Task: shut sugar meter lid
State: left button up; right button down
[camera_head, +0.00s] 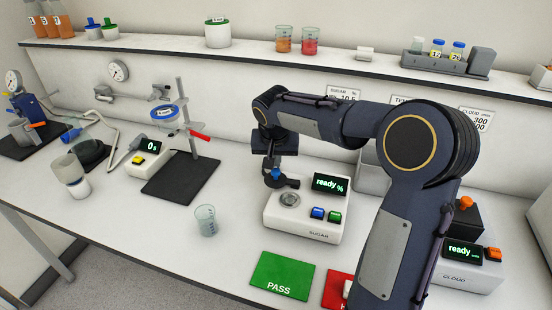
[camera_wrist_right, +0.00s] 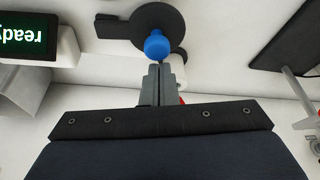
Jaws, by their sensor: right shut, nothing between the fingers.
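The white sugar meter (camera_head: 300,229) stands on the bench with its display (camera_head: 330,184) reading ready. Its round metal well (camera_head: 289,199) is uncovered. The black lid (camera_head: 291,183) is swung up behind the well, and its blue knob (camera_head: 275,173) faces my gripper. In the right wrist view the black lid (camera_wrist_right: 125,24) and blue knob (camera_wrist_right: 157,44) show at the top. My right gripper (camera_head: 271,166) is shut and empty. Its fingertips (camera_wrist_right: 158,68) are at the knob; I cannot tell whether they touch it. My left gripper is not in view.
A glass beaker (camera_head: 206,220) stands left of the meter. A green PASS mat (camera_head: 283,275) and a partly hidden red mat (camera_head: 338,290) lie in front. A black stand base (camera_head: 181,178) is at left. The cloud meter (camera_head: 462,274) is right of my arm.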

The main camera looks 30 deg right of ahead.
aim_at(269, 182)
jog(key=shift+s+a+n, duration=0.25)
jog(key=shift+a+n, duration=0.05)
jog(key=shift+n, duration=0.4)
jog(key=shift+s+a+n+t+y, duration=0.15)
jog(key=shift+s+a+n+y, duration=0.1)
jog(key=shift+n, duration=0.3)
jog(key=shift+s+a+n+t+y, duration=0.15)
jog(key=shift+n+y, duration=0.1)
jog(key=shift+n, duration=0.3)
jog(key=s+n+y, duration=0.1)
jog(key=n, duration=0.1)
jog(key=s+a+n, duration=0.1)
jog(key=n, duration=0.2)
jog(key=shift+s+a+y, duration=0.2)
jog(key=shift+y, duration=0.2)
jog(key=s+n, duration=0.1)
jog(key=n+y, duration=0.1)
jog(key=n, duration=0.1)
jog(key=s+n, duration=0.1)
jog(key=n, duration=0.1)
jog(key=shift+s+y, duration=0.35)
jog(key=shift+y, duration=0.05)
jog(key=shift+s+d+b, duration=0.1)
jog(key=shift+s+b, duration=0.2)
jog(key=shift+s, duration=0.45)
